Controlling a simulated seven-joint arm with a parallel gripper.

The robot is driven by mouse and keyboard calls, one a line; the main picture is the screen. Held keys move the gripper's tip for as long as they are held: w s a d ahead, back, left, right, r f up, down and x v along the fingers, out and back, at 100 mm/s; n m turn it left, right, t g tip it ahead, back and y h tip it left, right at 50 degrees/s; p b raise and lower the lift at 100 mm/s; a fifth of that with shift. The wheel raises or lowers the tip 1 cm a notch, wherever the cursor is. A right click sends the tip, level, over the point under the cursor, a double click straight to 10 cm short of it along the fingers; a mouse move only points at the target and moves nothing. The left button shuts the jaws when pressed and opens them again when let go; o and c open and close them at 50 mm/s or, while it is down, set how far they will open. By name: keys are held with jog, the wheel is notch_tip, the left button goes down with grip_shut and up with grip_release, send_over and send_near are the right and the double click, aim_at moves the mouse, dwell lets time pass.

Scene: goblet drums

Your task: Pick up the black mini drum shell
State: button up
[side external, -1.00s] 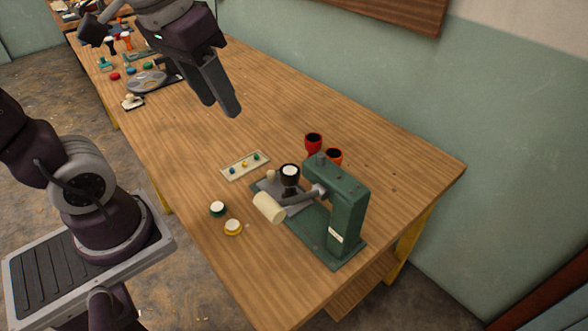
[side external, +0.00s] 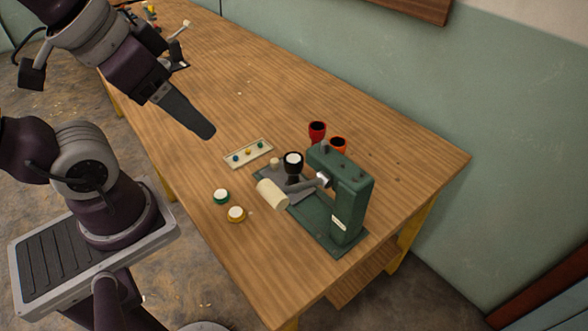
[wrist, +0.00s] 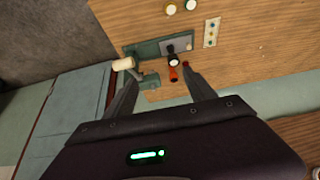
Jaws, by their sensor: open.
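The black mini drum shell (side external: 293,168), a small dark goblet with a white top, stands upright on the grey plate of a green press. Its white top also shows in the wrist view (wrist: 173,62). A red shell (side external: 317,132) and an orange shell (side external: 338,145) stand behind the press. My gripper (side external: 203,131) is above the table, up and left of the black shell and clear of it. In the wrist view my gripper (wrist: 160,84) has its fingers spread, with nothing between them.
The green press (side external: 346,200) with its cream handle (side external: 271,194) stands close by the black shell. A pale tray (side external: 248,153) with small coloured pieces lies left of it. A green-rimmed disc (side external: 221,196) and a yellow-rimmed disc (side external: 236,214) lie near the front edge. The table behind is mostly clear.

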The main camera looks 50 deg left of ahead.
notch_tip(320, 180, up, 6)
jog(key=g, duration=0.6)
send_over(293, 158)
notch_tip(293, 158, down, 33)
jog(key=shift+r, duration=0.1)
grip_shut()
